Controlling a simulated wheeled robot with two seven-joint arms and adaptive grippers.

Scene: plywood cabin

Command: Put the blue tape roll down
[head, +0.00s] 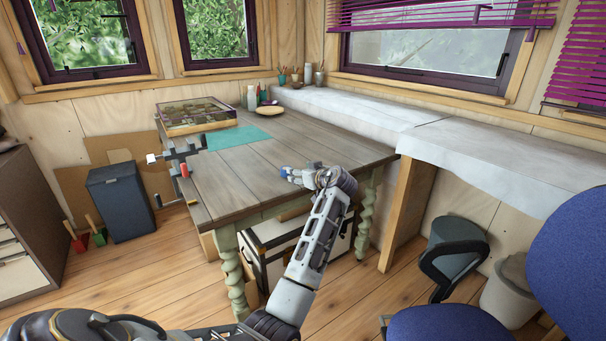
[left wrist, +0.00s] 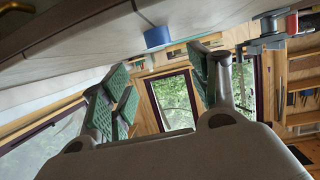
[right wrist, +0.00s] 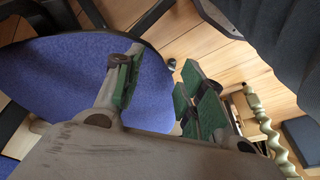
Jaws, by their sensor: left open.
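The blue tape roll (head: 286,171) rests on the wooden table (head: 240,185) near its front right part, just beyond my left gripper's fingertips. In the left wrist view, which is upside down, the blue tape roll (left wrist: 157,37) sits on the tabletop, apart from the fingers. My left gripper (head: 299,176) is low over the table; its green-padded fingers (left wrist: 163,88) are spread with nothing between them. My right gripper (right wrist: 160,90) shows only in the right wrist view, with fingers apart and empty, above a blue chair seat (right wrist: 60,85).
A vise (head: 180,162) is clamped at the table's left edge. A teal mat (head: 237,137), a glass-topped case (head: 196,112) and a small dish (head: 270,110) lie farther back. A chair (head: 450,322) stands at right. The middle of the table is clear.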

